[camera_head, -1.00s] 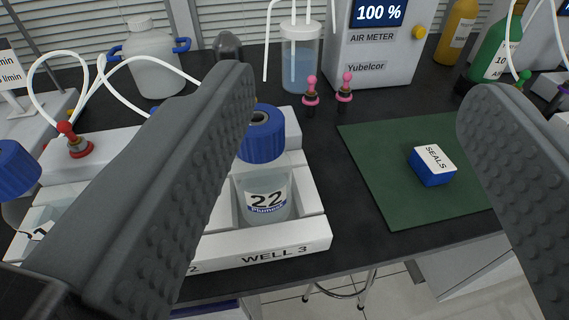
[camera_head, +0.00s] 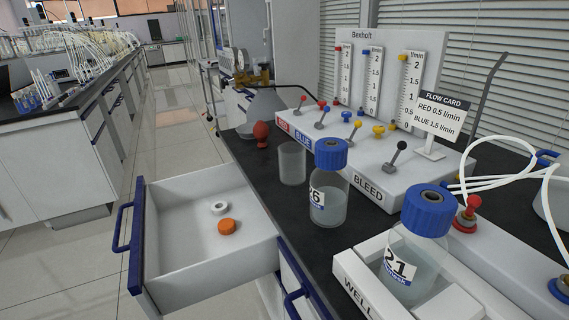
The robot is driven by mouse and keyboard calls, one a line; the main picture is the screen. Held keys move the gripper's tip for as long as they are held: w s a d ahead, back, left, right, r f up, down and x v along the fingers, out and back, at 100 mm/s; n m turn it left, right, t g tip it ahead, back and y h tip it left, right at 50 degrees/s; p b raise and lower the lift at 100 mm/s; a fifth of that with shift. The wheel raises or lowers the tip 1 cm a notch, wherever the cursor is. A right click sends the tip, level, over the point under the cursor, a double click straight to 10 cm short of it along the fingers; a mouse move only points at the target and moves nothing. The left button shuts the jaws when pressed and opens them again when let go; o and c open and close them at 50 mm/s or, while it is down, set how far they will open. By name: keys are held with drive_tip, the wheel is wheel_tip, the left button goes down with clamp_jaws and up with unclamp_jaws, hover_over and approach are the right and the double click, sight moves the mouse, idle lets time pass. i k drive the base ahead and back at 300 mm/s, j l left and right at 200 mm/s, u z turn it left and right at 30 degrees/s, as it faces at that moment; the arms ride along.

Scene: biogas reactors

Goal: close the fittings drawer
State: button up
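The fittings drawer (camera_head: 165,285) stands pulled open from the bench at the lower left. It has a white box, a dark blue front and a blue bar handle (camera_head: 124,228) on the left side. Inside lie a white ring (camera_head: 219,207) and an orange cap (camera_head: 228,226), a little apart. My gripper does not show in the current view, so its fingers and anything between them are hidden.
Bottle 26 (camera_head: 328,197) and an empty beaker (camera_head: 292,163) stand near the bench edge by the drawer. Bottle 21 (camera_head: 412,268) sits in the well rack (camera_head: 362,286). A valve panel (camera_head: 345,150) stands behind. The floor aisle (camera_head: 180,130) left of the drawer is clear.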

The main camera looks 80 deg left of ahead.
sight(180, 258)
drive_tip(key=u, duration=1.75)
drive_tip(key=k+u, duration=0.2)
drive_tip(key=u, duration=0.2)
drive_tip(key=k+l+u, duration=0.1)
drive_tip(key=u, duration=0.3)
drive_tip(key=k+j+u, duration=0.1)
drive_tip(key=k+u, duration=0.15)
drive_tip(key=u, duration=0.15)
